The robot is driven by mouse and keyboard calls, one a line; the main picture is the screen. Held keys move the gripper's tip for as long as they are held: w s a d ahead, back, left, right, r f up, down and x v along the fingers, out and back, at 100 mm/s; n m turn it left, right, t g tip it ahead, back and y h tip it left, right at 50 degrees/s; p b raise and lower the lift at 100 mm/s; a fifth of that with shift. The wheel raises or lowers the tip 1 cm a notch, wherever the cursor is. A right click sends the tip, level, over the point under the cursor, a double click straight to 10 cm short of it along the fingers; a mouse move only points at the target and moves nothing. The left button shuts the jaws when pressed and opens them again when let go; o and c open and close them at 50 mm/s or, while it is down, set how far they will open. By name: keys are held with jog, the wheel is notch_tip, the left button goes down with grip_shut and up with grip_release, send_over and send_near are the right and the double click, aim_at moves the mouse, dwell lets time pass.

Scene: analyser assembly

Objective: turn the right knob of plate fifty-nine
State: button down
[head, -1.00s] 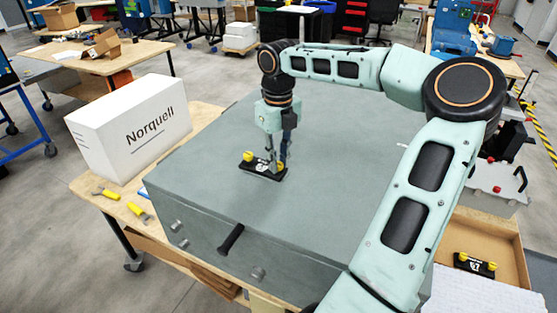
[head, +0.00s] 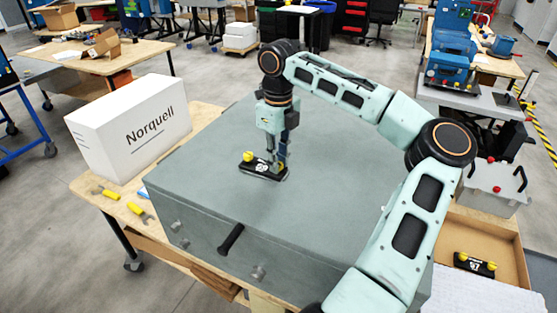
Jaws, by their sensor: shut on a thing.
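A small black plate (head: 262,168) with a white number marking lies on top of the large grey case. The number is too small to read surely. Its left yellow knob (head: 248,156) is in plain sight. Its right yellow knob (head: 281,167) is mostly hidden by my fingers. My gripper (head: 281,163) points straight down over the right end of the plate and is shut on the right knob.
A cardboard tray (head: 490,236) at right holds another black plate (head: 475,264) with yellow knobs.

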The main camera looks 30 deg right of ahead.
jog(key=shift+s+f, duration=0.15)
jog(key=shift+f, duration=0.1)
jog(key=c, duration=1.8)
grip_release()
jog(key=shift+o, duration=0.2)
jog(key=shift+r, duration=0.15)
notch_tip(320, 180, up, 8)
jog(key=shift+f, duration=0.25)
